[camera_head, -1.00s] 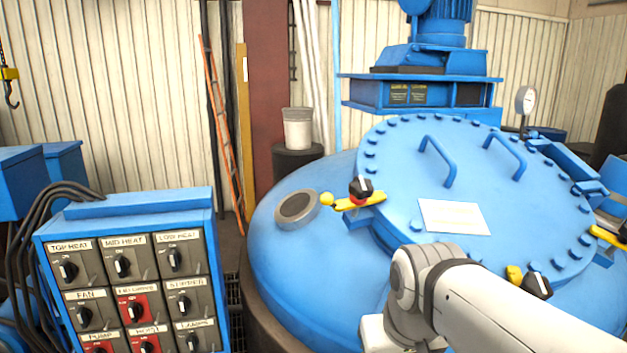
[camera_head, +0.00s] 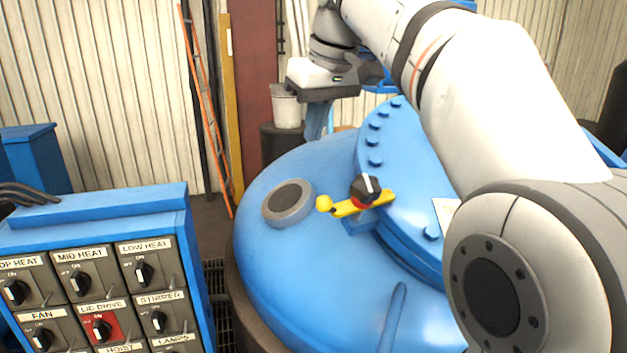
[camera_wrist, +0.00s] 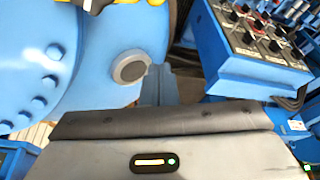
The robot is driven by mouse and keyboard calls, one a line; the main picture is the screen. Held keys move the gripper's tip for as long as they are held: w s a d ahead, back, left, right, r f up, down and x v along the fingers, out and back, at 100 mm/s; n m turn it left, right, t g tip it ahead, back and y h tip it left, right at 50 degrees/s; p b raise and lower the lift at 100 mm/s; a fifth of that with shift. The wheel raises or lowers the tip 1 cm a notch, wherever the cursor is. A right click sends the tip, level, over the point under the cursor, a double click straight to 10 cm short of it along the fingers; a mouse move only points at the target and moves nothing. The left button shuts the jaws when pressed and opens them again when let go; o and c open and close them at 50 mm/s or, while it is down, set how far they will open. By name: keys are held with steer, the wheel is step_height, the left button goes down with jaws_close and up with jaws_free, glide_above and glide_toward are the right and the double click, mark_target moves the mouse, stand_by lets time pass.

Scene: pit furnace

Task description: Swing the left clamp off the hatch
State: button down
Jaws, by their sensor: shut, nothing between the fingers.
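The left clamp is a yellow bar (camera_head: 347,208) with a yellow ball at its left end and a black knob on a red base. It lies across a bracket at the left rim of the blue bolted hatch (camera_head: 400,150), its right end over the rim. The clamp is partly cut off at the top of the wrist view (camera_wrist: 121,2). My gripper (camera_head: 315,137) is shut and empty. It hangs beyond the clamp, near the vessel's far left side, apart from the clamp. Its shut fingers also show in the wrist view (camera_wrist: 159,72). My arm hides most of the hatch.
A round grey port (camera_head: 288,203) sits on the blue vessel left of the clamp. A control panel (camera_head: 95,280) with several knobs stands at the front left. A pale bucket (camera_head: 287,108) and an orange ladder (camera_head: 205,110) stand behind.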

step_height(320, 180, down, 10)
steer(key=shift+s, duration=0.25)
stand_by(0.6)
steer(key=shift+d, duration=0.15)
steer(key=shift+f, duration=0.1)
